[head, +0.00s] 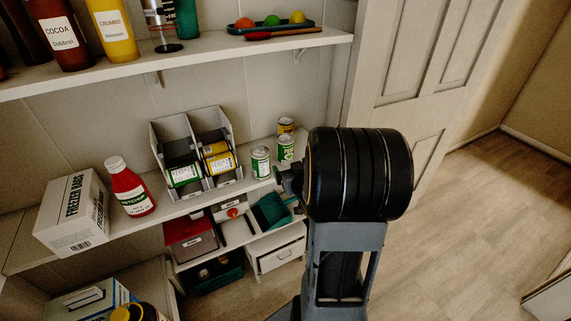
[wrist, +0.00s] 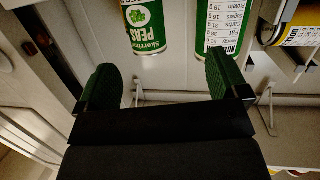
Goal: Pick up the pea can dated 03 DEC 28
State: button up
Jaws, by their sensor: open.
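Two green-and-white cans stand at the right end of the middle shelf in the head view: a front can (head: 261,162) and one behind it to the right (head: 286,148). In the wrist view, whose lettering appears upside down, one can (wrist: 146,25) reads PEAS and the other (wrist: 220,28) shows a nutrition panel. No date is readable on either. My gripper (wrist: 164,80) is open and empty, its green-padded fingers apart and short of both cans. In the head view my gripper (head: 290,180) is near the shelf edge, partly hidden by my arm.
Bins (head: 271,212) sit below; an upper shelf (head: 200,53) overhangs.

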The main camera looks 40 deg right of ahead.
aim_at(289, 155)
notch_tip(289, 155, down, 3)
jog(key=s+d+t+b, duration=0.1)
jog(key=d+t+b, duration=0.1)
jog(key=x, duration=1.3)
jog(key=shift+d+r+b, duration=0.2)
jog(key=shift+d+b, duration=0.2)
jog(key=shift+d, duration=0.05)
jog(key=shift+c, duration=0.3)
jog(key=c, duration=1.1)
jog(key=shift+r, duration=0.1)
